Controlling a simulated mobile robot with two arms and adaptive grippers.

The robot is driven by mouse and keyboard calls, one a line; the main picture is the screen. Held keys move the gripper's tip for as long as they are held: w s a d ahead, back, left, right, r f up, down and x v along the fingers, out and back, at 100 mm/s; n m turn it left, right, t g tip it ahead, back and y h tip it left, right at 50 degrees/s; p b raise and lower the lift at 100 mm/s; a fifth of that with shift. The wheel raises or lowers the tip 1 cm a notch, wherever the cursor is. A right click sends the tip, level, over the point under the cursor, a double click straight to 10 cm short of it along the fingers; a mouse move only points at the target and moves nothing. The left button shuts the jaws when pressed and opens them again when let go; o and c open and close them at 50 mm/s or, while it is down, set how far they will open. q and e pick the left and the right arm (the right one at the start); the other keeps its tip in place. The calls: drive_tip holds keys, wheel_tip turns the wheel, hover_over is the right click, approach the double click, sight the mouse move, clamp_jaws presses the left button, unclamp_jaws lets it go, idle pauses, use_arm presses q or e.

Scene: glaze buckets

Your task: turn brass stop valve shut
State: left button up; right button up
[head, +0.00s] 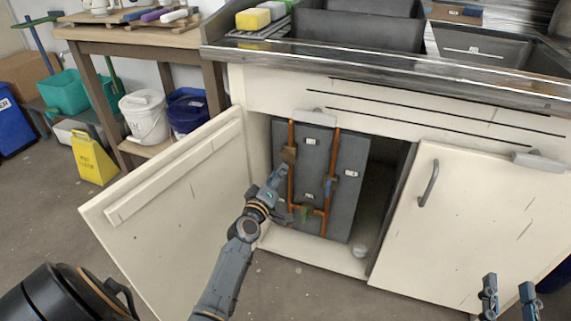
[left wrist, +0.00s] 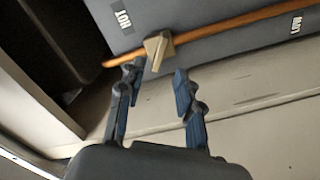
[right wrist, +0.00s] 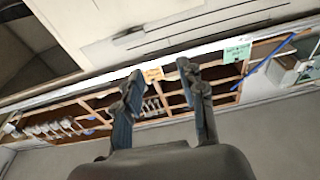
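A brass-coloured valve handle (head: 289,154) sits on the left copper pipe inside the open sink cabinet. In the left wrist view the brass handle (left wrist: 157,48) stands out from the pipe, just past my fingertips, its lower end near the gap between them. My left gripper (head: 277,181) reaches into the cabinet beside the left pipe; in its wrist view (left wrist: 158,78) its fingers are apart and empty. Contact with the handle cannot be told. My right gripper (head: 507,289) is open and empty in front of the right door; its wrist view (right wrist: 163,83) shows spread fingers.
A blue handle (head: 329,185) is on the right pipe and a green one (head: 305,213) on the lower cross pipe, all against a grey panel (head: 349,200). The open left door (head: 175,205) stands beside my left arm. The right door (head: 470,220) is nearly closed.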

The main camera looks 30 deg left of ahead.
sight(286, 160)
use_arm(q)
drive_tip(key=b+x, duration=0.1)
drive_tip(key=x, duration=0.5)
drive_tip(key=shift+w+f, duration=0.1)
drive_tip(key=shift+w+b, duration=0.3)
drive_tip(key=shift+w, duration=0.1)
use_arm(e)
drive_tip(key=s+r+t+y, duration=0.1)
drive_tip(key=s+r+t, duration=0.2)
drive_tip(key=r+t, duration=0.2)
drive_tip(key=shift+s+r+y, duration=0.15)
drive_tip(key=shift+r+y, duration=0.25)
drive_tip(key=shift+r, duration=0.85)
drive_tip(key=shift+a, duration=0.1)
use_arm(q)
clamp_jaws()
